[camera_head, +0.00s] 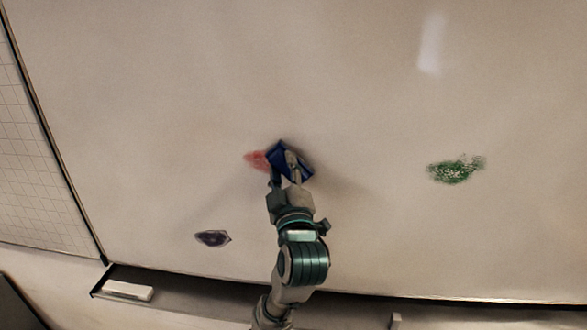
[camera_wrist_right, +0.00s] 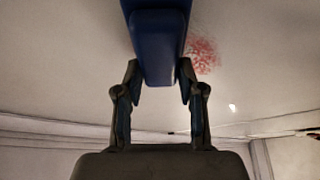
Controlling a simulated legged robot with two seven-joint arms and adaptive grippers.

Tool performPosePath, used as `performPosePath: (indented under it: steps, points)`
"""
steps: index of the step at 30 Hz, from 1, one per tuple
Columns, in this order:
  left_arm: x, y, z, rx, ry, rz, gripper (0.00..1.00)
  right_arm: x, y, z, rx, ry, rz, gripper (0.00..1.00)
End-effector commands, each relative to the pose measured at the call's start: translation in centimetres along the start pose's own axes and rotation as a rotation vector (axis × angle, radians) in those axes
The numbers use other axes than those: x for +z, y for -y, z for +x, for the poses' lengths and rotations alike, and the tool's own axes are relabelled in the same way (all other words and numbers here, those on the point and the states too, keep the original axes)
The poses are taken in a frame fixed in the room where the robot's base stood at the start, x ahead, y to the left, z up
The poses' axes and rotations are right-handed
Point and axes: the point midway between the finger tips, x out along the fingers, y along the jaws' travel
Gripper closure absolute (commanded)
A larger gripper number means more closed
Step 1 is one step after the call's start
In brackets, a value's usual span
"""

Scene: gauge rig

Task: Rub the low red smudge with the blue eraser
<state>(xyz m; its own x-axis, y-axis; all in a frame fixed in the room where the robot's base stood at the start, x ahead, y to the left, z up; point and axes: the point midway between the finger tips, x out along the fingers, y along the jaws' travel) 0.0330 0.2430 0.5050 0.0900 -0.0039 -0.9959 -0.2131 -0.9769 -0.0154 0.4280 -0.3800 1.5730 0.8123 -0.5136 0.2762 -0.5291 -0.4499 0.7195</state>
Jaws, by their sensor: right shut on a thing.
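The blue eraser (camera_head: 277,153) is at the whiteboard (camera_head: 350,80), tilted in the head view. My right gripper (camera_head: 283,176) is shut on it. In the right wrist view the eraser (camera_wrist_right: 158,45) sits between the fingertips of the right gripper (camera_wrist_right: 160,82). The red smudge (camera_head: 256,161) shows just left of the eraser in the head view, and the eraser may hide part of it. It also shows to the right of the eraser in the right wrist view (camera_wrist_right: 204,55). I cannot tell whether the eraser touches the board. My left gripper is not in view.
A green smudge (camera_head: 456,169) is at the right of the board and a dark purple smudge (camera_head: 213,238) at the lower left. A tray (camera_head: 190,290) runs below the board, with a white block (camera_head: 127,290) at its left end. The board's upper area is clear.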

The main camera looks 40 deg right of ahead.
Motion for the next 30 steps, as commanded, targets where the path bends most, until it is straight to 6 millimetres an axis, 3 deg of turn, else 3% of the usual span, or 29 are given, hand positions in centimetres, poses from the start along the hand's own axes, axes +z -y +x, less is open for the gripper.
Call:
performPosePath:
  steps: [30]
  points:
    - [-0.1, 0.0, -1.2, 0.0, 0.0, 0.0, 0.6, -4.3, 4.6, 2.1, -0.005, 0.002, -0.002, 0.99]
